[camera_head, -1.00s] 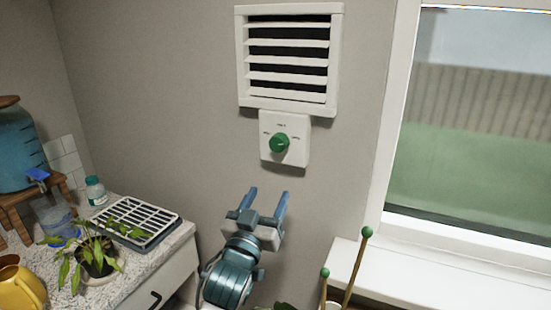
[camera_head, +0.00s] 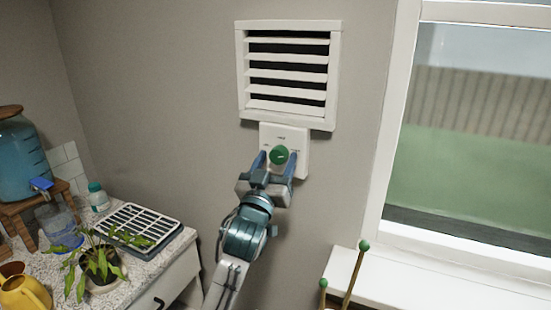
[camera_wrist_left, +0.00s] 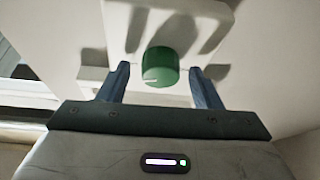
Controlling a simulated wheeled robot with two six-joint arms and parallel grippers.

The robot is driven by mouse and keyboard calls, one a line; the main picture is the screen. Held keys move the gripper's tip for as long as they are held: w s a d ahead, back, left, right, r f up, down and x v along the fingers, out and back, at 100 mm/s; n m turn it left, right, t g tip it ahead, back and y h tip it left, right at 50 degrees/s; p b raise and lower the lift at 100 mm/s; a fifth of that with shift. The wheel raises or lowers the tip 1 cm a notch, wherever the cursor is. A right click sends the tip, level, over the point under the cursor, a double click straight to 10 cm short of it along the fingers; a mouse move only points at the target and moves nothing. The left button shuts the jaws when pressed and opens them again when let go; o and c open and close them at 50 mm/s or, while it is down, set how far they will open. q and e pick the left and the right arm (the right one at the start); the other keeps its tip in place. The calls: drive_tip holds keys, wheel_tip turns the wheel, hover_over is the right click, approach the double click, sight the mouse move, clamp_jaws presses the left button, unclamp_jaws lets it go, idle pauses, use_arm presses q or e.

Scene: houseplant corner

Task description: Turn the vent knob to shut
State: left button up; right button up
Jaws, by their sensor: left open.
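The green vent knob (camera_head: 279,155) sits on a white plate (camera_head: 300,139) on the wall, just below the white louvred vent (camera_head: 288,75). The vent's slats show dark gaps between them. My left gripper (camera_head: 277,165) is open at the plate, its blue fingers on either side of the knob. In the left wrist view the knob (camera_wrist_left: 160,66) stands between the two fingertips (camera_wrist_left: 159,78), with a gap on each side. A pale mark shows on the knob's face. The lettering on the plate is too small to read. My right gripper is not in view.
A window (camera_head: 480,130) with a white sill (camera_head: 420,280) is at the right. Green-tipped stakes (camera_head: 364,246) rise at the lower right. A speckled counter at the left holds a potted plant (camera_head: 98,265), a tray with a grid (camera_head: 137,230) and a blue water dispenser (camera_head: 20,155). The wall around the knob is clear.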

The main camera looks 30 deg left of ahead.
use_arm(q)
drive_tip(key=shift+c, duration=0.2)
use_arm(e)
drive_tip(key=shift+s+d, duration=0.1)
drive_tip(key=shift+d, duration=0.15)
use_arm(q)
drive_tip(key=c, duration=1)
drive_tip(key=shift+o, duration=0.2)
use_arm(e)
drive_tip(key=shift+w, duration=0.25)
